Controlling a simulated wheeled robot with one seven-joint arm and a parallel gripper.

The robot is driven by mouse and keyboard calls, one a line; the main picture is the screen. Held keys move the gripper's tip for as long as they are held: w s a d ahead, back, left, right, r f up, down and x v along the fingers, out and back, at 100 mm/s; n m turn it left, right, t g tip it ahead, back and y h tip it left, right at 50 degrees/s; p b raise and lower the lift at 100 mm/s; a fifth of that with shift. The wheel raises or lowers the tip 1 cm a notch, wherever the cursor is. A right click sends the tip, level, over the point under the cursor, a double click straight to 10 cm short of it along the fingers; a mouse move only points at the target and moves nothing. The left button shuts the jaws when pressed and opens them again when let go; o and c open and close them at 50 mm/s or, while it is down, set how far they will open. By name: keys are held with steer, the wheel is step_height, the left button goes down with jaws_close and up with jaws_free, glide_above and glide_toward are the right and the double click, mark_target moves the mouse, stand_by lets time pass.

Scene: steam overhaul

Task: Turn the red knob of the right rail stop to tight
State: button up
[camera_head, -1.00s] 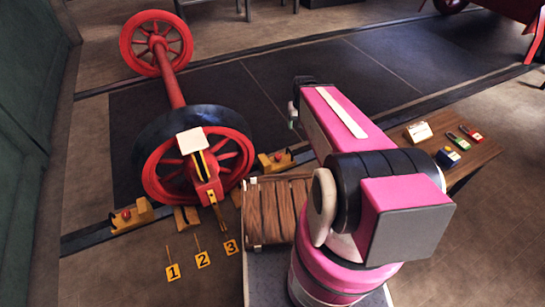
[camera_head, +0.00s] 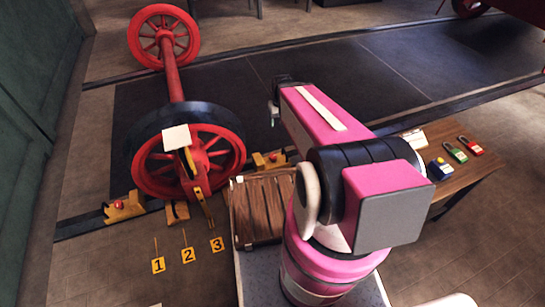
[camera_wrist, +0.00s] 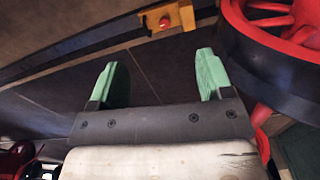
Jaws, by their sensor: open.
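The right rail stop (camera_head: 274,160) is a yellow block on the rail, right of the big red wheel. Its red knob (camera_head: 271,157) is small in the head view. In the wrist view a yellow stop (camera_wrist: 185,17) at the top edge, apparently the same one, carries a red knob (camera_wrist: 165,22). The knob's setting cannot be read. My gripper (camera_wrist: 159,72) is open and empty, its two green fingers apart, with a gap between them and the stop. In the head view my gripper (camera_head: 274,118) hangs above the dark floor, beyond the stop, its fingers partly hidden.
The red wheelset (camera_head: 173,85) stands left of my arm. A left rail stop (camera_head: 124,208) sits on the rail. Number markers (camera_head: 188,255) stand on the floor. A slatted wooden surface (camera_head: 262,208) is near my base. A table (camera_head: 468,178) at right holds padlocks.

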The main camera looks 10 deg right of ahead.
steer(key=w+f+n, duration=0.3)
steer(key=w+f, duration=0.9)
steer(key=f, duration=0.4)
steer(key=n, duration=0.3)
glide_toward(273, 155)
steer(key=f, duration=1)
steer(key=shift+s+f, duration=0.1)
steer(key=shift+s, duration=0.1)
steer(key=shift+c, duration=0.3)
steer(key=c, duration=0.8)
